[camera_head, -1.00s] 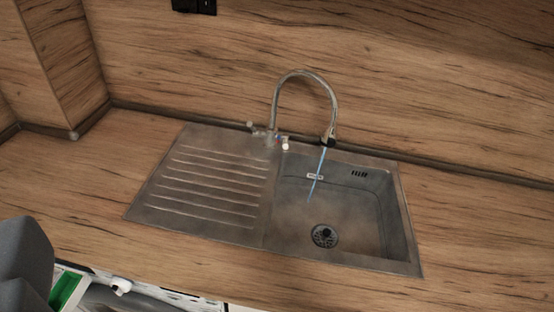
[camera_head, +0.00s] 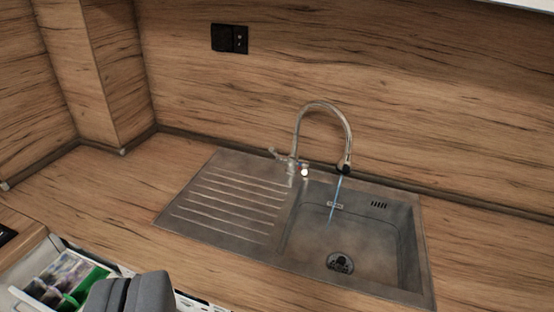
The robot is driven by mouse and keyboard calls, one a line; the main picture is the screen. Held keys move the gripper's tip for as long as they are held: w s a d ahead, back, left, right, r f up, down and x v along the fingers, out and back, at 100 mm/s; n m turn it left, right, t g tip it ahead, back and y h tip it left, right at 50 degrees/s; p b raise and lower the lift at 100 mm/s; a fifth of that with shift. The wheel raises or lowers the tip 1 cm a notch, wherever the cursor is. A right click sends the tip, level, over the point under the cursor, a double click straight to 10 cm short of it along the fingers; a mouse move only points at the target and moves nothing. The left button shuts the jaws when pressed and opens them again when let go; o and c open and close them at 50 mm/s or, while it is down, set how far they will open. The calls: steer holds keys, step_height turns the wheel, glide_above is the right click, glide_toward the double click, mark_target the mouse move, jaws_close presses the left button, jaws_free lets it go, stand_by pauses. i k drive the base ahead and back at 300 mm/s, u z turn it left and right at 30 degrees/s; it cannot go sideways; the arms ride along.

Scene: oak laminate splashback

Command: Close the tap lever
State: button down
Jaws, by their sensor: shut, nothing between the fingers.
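The chrome tap (camera_head: 322,106) stands at the back of the steel sink, its curved spout arching over the basin. A thin bluish stream of water (camera_head: 335,198) falls from the spout. The small tap lever (camera_head: 276,153) sticks out to the left from the tap's base. My gripper (camera_head: 130,292) shows as dark grey fingers at the lower left edge. It is shut and empty, in front of the sink and well apart from the lever. Its lower part is cut off by the frame.
The sink's ribbed drainboard (camera_head: 224,211) lies left of the basin (camera_head: 372,248). The wooden worktop (camera_head: 125,190) is clear around the sink. An open drawer (camera_head: 62,280) with green and other items sits at the lower left. A black socket (camera_head: 229,39) is on the back wall.

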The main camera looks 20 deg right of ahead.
mark_target(279, 158)
steer(key=z, duration=0.05)
steer(key=i, duration=1)
steer(key=u, duration=0.05)
